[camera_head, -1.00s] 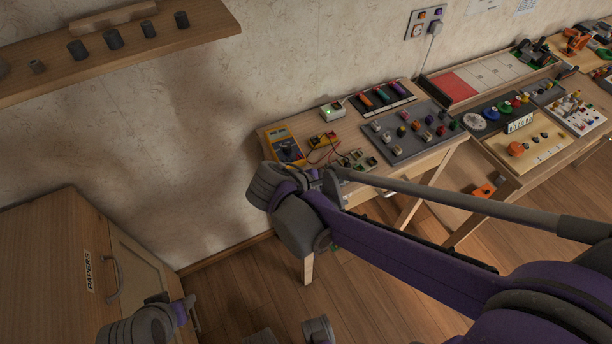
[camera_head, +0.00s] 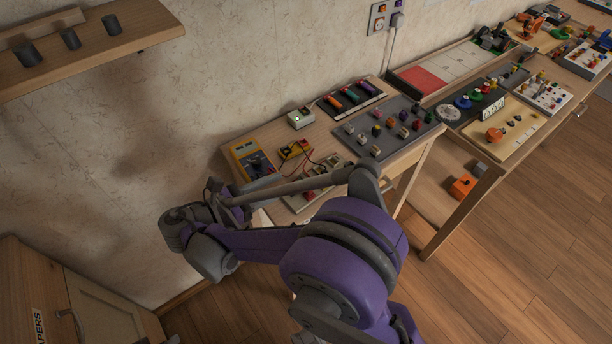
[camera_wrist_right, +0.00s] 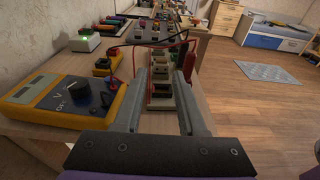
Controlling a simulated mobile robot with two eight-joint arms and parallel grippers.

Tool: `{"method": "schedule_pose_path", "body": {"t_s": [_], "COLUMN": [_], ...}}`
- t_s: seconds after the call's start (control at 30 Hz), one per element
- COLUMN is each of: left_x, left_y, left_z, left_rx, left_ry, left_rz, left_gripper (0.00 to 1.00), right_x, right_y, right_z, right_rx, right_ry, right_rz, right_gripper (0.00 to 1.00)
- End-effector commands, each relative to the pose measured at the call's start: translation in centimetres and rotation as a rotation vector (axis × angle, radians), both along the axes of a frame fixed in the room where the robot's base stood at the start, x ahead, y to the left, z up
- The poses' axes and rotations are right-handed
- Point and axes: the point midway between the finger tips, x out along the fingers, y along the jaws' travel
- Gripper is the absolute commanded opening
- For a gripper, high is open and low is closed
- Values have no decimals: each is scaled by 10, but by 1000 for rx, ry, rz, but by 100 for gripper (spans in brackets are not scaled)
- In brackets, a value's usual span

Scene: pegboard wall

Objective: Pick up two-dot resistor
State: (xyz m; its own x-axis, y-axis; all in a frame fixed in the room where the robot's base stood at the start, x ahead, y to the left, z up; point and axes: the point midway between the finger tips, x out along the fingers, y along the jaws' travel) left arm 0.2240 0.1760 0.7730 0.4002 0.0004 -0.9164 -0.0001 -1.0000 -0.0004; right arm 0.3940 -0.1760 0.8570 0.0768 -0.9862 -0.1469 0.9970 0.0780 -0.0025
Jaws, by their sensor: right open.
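Small coloured components stand in rows on a grey board (camera_head: 372,148) on the table; dots on them are too small to make out, so I cannot tell which is the two-dot resistor. My right gripper (camera_head: 214,190) is at the near left edge of the table, beside the multimeter, partly hidden by my arm. In the right wrist view its two pale fingers (camera_wrist_right: 168,103) are apart, with nothing held between them. A row of pale component holders (camera_wrist_right: 160,88) shows beyond and between the fingers. My left gripper is not in view.
A yellow multimeter (camera_head: 245,152) lies at the table's left end and is close on the left in the wrist view (camera_wrist_right: 62,98). Red and black leads (camera_wrist_right: 150,45) arch near the fingers. A white box (camera_head: 300,118) and a dark tray (camera_head: 336,107) stand behind.

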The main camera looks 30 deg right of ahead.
Motion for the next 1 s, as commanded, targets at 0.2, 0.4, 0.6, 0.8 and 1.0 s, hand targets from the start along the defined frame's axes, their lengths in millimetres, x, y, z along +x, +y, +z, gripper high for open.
{"method": "schedule_pose_path", "body": {"t_s": [0.2, 0.4, 0.6, 0.8, 1.0], "left_x": [0, 0, 0, 0, 0], "left_y": [0, 0, 0, 0, 0], "left_z": [-2, -4, -6, -7, -7], "left_rx": [0, 0, 0, 0, 0], "left_ry": [1, 1, 2, 2, 2], "left_rz": [0, 0, 0, 0, 0], "left_gripper": [50, 50, 50, 50, 50], "right_x": [2, 2, 3, 5, 5], "right_y": [-30, -48, -77, -86, -85], "right_z": [-4, -7, -12, -13, -12], "right_rx": [1, 2, 2, 3, 3], "right_ry": [-1, -1, -2, -2, -2], "right_rz": [-2, -2, -2, 1, 1], "right_gripper": [40, 40, 40, 40, 29]}}
